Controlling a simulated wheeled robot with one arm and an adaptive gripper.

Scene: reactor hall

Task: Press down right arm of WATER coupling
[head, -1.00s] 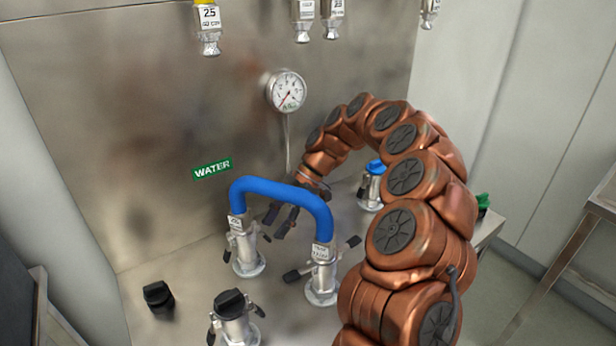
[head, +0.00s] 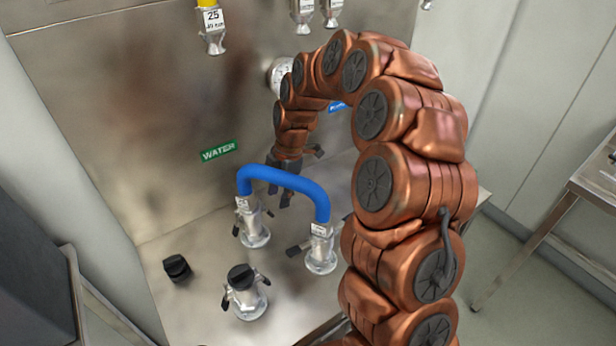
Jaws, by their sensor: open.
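The green WATER sign (head: 218,151) is on the steel back wall. Below it, a blue hose (head: 285,180) arches between a left metal coupling (head: 251,224) and a right metal coupling (head: 320,250), both upright on the steel deck. Their small labels are not readable. The left coupling's dark right arm (head: 267,211) sticks out to the side. The right coupling has a dark left arm (head: 297,248) sticking out; its other side is partly hidden by my arm. My gripper (head: 281,192) is open, dark fingers pointing down behind the hose, above and right of the left coupling.
A black-capped coupling (head: 243,292) stands in front, and a loose black cap (head: 177,268) lies left of it. A gauge (head: 278,76), partly hidden by my arm, and hanging fittings (head: 212,28) are on the wall above. A steel table (head: 595,180) stands at right.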

